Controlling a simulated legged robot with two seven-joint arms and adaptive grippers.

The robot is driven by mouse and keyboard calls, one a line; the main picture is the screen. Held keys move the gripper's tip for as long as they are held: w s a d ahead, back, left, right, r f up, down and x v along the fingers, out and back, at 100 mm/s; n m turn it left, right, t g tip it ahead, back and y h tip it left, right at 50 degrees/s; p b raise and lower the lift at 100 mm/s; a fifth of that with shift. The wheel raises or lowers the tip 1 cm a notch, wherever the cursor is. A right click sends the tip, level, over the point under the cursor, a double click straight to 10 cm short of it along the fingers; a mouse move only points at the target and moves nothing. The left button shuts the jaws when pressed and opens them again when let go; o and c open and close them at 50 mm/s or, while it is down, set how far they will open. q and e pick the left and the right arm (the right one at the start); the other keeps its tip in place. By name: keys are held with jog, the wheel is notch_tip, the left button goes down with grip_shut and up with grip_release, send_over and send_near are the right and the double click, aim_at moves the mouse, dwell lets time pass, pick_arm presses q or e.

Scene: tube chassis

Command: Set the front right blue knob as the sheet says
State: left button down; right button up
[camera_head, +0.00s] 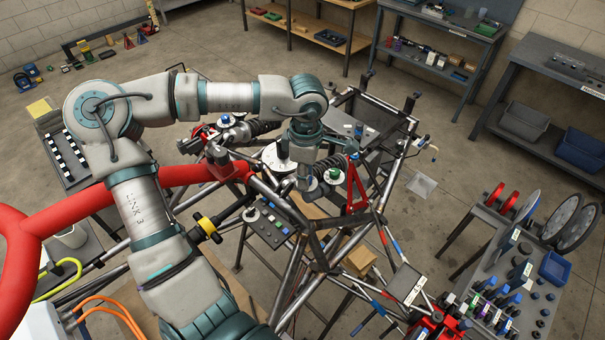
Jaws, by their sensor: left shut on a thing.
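My left arm reaches over the tube chassis (300,232) and bends down near its middle. My left gripper (304,184) points down beside the right-hand black coil damper (333,158). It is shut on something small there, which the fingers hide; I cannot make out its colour. A green knob (333,174) shows just right of the gripper. My right gripper is not in view.
A thick red tube (190,174) crosses the left side. A tool cart (510,290) stands at right.

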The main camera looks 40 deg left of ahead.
pick_arm(q)
jog(key=shift+d, duration=0.1)
dwell(0.4)
jog(key=c, duration=0.9)
grip_release()
jog(key=shift+w, duration=0.1)
jog(key=shift+c, duration=0.2)
jog(key=shift+w+d, duration=0.2)
notch_tip(320, 180, up, 12)
jog(key=shift+f, duration=0.1)
